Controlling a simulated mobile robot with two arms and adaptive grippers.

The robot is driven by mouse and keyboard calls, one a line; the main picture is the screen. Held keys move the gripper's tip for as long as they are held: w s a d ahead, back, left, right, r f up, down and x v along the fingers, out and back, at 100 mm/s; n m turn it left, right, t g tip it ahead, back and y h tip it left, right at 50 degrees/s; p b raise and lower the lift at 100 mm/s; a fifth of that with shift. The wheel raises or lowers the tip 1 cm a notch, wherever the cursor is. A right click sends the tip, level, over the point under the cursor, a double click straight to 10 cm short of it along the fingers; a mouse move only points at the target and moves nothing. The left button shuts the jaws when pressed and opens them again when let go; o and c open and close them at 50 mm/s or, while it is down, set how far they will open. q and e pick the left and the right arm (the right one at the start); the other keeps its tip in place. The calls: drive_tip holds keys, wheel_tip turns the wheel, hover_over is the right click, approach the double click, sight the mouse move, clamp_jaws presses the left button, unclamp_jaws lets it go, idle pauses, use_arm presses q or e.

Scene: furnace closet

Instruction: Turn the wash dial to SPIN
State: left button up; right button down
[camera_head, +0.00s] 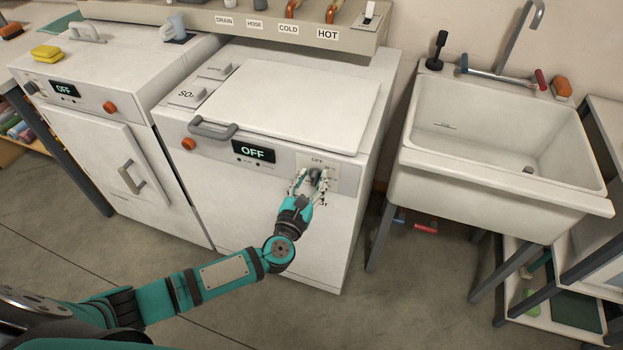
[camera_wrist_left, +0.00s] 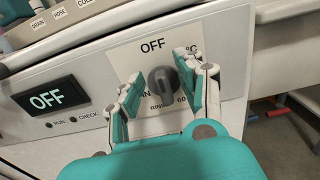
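The wash dial (camera_wrist_left: 163,84) is a dark grey knob on a light plate on the washer's front panel. OFF is printed above it, and RINSE, 60 and °C show partly around it. Its ridge looks roughly upright in the left wrist view. The SPIN label cannot be made out. The washer display (camera_head: 253,152) reads OFF. My left gripper (camera_head: 309,177) is open at the dial, with one finger on each side; in the left wrist view the fingers (camera_wrist_left: 163,88) appear apart from the knob. My right gripper is not in view.
The washer's lid (camera_head: 290,105) is closed, with a grey handle (camera_head: 212,130) at its front. An orange knob (camera_head: 188,143) sits left on the panel. A second machine (camera_head: 105,150) stands left, a sink (camera_head: 500,140) right. Floor in front is clear.

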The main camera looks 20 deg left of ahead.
use_arm(q)
drive_tip(key=shift+c, duration=0.5)
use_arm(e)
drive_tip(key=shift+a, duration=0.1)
use_arm(q)
clamp_jaws()
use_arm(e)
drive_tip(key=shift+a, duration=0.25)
